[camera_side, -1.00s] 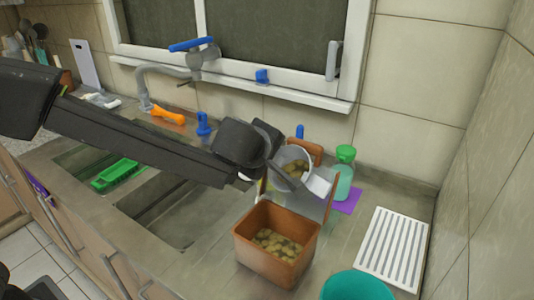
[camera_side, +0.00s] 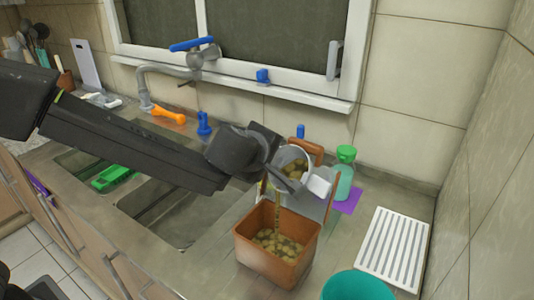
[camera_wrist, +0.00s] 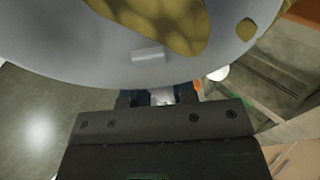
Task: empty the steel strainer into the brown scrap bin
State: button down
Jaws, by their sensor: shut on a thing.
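The steel strainer (camera_side: 292,157) is tilted above the brown scrap bin (camera_side: 270,272). Brownish-yellow scraps show inside the strainer, and a thin stream of them falls from its lower edge into the bin. The bin stands upright on the counter with a heap of the same scraps inside. My gripper (camera_wrist: 160,97) is shut on the strainer at its near side, just below the bowl. In the wrist view the strainer's pale wall (camera_wrist: 90,55) fills the top, with scraps against its inside. The gripper's fingers are mostly hidden in the side view.
A green-capped spray bottle (camera_side: 344,175) stands on a purple cloth (camera_side: 347,200) right of the strainer. A white slatted rack (camera_side: 393,248) and a teal bowl (camera_side: 355,287) lie right of the bin.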

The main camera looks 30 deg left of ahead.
jog(key=shift+s+a+n+t, duration=0.1)
jog(key=shift+s+n+t, duration=0.1)
jog(key=shift+t, duration=0.5)
jog(key=shift+s+n+t, duration=0.15)
jog(key=shift+n+t, duration=0.05)
jog(key=shift+t, duration=0.5)
dwell(1.0)
jog(key=shift+s+a+f+n+t, duration=0.1)
jog(key=shift+s+f+n+t, duration=0.15)
jog(key=shift+t, duration=0.5)
jog(key=shift+s+a+f+n+t, duration=0.1)
jog(key=shift+s+n+t, duration=0.15)
jog(key=shift+t, duration=0.5)
dwell(0.9)
jog(key=shift+w, duration=0.1)
dwell(0.4)
jog(key=shift+w+d+r+g, duration=0.15)
jog(key=shift+r+g, duration=0.05)
jog(key=shift+g, duration=0.4)
jog(key=shift+w+m+g, duration=0.1)
jog(key=shift+m+g, duration=0.2)
jog(key=shift+w+d+r+m+g, duration=0.1)
jog(key=shift+w+m+g, duration=0.1)
jog(key=shift+g, duration=0.45)
jog(key=shift+w+r+m+g, duration=0.1)
jog(key=shift+w+m+g, duration=0.1)
jog(key=shift+g, duration=0.45)
jog(key=shift+g, duration=0.3)
